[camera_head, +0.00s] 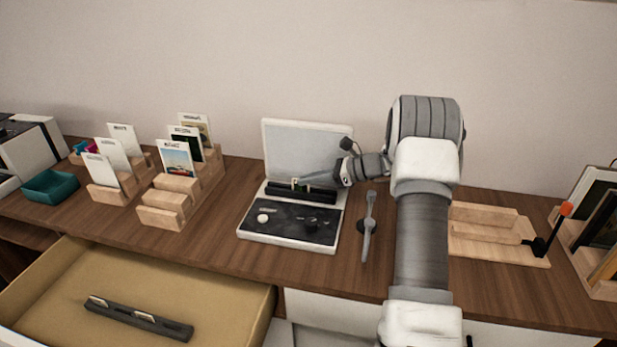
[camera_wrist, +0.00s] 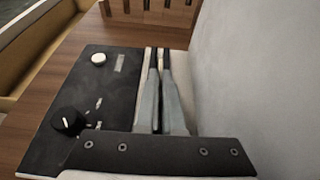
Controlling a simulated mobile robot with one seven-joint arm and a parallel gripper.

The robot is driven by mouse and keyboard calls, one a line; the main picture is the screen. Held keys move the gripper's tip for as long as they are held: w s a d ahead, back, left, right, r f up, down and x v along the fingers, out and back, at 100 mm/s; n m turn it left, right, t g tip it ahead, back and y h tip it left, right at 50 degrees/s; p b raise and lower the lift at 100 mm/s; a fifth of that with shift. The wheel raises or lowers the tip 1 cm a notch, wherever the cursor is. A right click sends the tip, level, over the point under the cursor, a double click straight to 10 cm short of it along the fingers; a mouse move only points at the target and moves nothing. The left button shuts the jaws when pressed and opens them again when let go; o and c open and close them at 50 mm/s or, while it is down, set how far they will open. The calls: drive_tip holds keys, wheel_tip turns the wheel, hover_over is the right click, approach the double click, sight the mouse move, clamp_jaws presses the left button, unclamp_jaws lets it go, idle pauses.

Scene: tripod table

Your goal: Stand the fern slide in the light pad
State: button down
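The light pad stands mid-table, with an upright pale panel (camera_head: 308,150), a dark control face and a black slotted rail (camera_head: 300,194). A small pale-edged slide with green on it, seemingly the fern slide (camera_head: 299,183), is at the rail in front of the panel. My gripper (camera_head: 304,181) reaches in from the right, its fingers close together around the slide. In the wrist view the fingers (camera_wrist: 160,72) point at the rail, with a thin pale edge between their tips. The slide is mostly hidden, and I cannot tell whether it is seated in the slot.
Wooden card holders (camera_head: 163,208) and a teal tray (camera_head: 50,186) stand left. A grey handled tool (camera_head: 368,228) lies right of the pad. Wooden stands (camera_head: 490,240) are farther right.

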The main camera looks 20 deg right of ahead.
drive_tip(key=shift+f, duration=0.15)
drive_tip(key=c, duration=1)
unclamp_jaws()
drive_tip(key=p+v, duration=0.2)
drive_tip(key=v, duration=1.5)
drive_tip(key=shift+s+d+p, duration=0.1)
drive_tip(key=shift+s+p, duration=0.05)
drive_tip(key=shift+p, duration=0.15)
wheel_tip(320, 180, up, 9)
drive_tip(key=p, duration=0.8)
